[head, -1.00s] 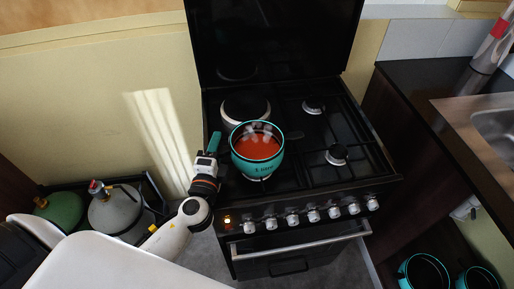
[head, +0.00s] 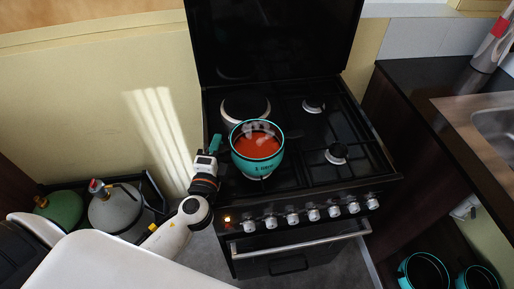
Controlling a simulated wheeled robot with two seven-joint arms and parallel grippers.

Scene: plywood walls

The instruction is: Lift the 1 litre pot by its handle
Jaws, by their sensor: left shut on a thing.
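The 1 litre pot (head: 258,167) is teal, with red-orange contents and faint steam at its top. It is over the front left part of the black stove (head: 300,185); I cannot tell whether it touches the burner below. My left gripper (head: 214,147) is at the pot's left side, shut on its teal handle, which is mostly hidden by the jaws. My right gripper does not show.
A burner with a pale ring (head: 246,108) is behind the pot. Bare burners are at the right. Gas bottles (head: 115,212) stand at the lower left. A counter with a sink (head: 490,125) is at the right. Other teal pots (head: 423,272) sit low at the lower right.

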